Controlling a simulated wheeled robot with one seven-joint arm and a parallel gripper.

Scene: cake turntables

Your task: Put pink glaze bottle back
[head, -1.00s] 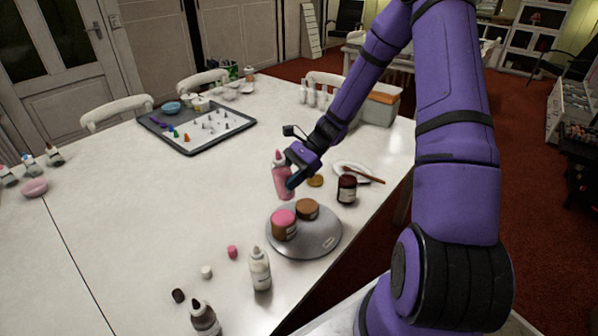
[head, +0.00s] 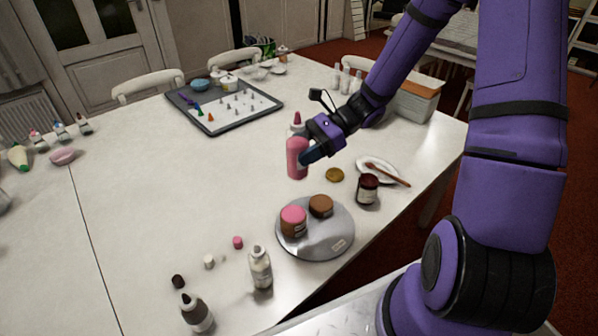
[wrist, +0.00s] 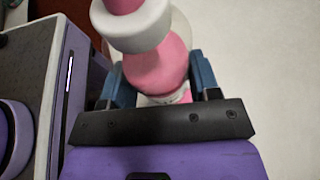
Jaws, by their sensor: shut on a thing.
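The pink glaze bottle (head: 297,158) has a pink body, a white collar and a dark pink tip. It is upright in my gripper (head: 306,158), beyond the turntable in the head view. In the wrist view my gripper (wrist: 160,85) has its blue fingers on either side of the bottle (wrist: 155,68). The head view does not clearly show whether the bottle's base touches the table. The turntable (head: 333,243) holds a pink-topped cake (head: 293,222) and a brown cake (head: 320,206). A small pink cap (head: 238,242) lies on the table.
A white bottle (head: 260,268) and a brown-tipped bottle (head: 196,313) stand at the front, near loose caps. A dark jar (head: 367,189), a gold lid (head: 335,175) and a plate with a brush (head: 375,164) are at right. A tray of piping tips (head: 212,128) lies behind. The left-middle table is clear.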

